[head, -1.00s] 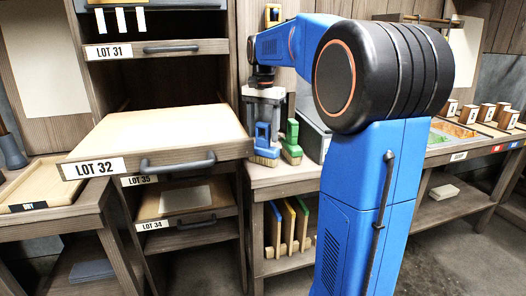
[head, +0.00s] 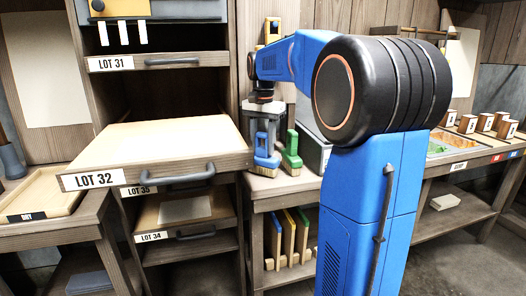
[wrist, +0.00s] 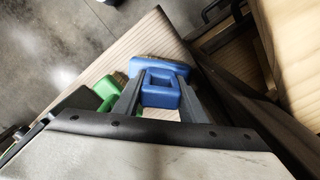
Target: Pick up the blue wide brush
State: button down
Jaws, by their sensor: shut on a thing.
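The blue wide brush (head: 262,160) stands upright at the left end of the bench top in the head view, below my gripper (head: 263,131). In the wrist view the blue brush (wrist: 160,94), with its looped handle, sits between my two fingers, which are shut on it. Its wide lower part lies beyond the fingertips. I cannot tell whether its bottom touches the bench.
A green brush (head: 291,153) stands close to the right of the blue one. The open LOT 32 drawer (head: 160,142) juts out just to the left. A grey box (head: 311,140) stands behind the green brush. The floor in front is clear.

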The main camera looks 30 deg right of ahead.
aim_at(263, 133)
jog(key=shift+r, duration=1.65)
jog(key=s+a, duration=0.2)
jog(key=s, duration=0.6)
jog(key=s+a, duration=0.3)
jog(key=s, duration=0.6)
jog(key=shift+s, duration=0.2)
jog(key=w+d, duration=0.1)
jog(key=w, duration=0.4)
jog(key=w+d, duration=0.2)
jog(key=w, duration=0.4)
jog(key=w+d, duration=0.2)
jog(key=w, duration=0.4)
jog(key=shift+w, duration=0.2)
jog(key=shift+f, duration=1.7)
jog(key=shift+f, duration=0.1)
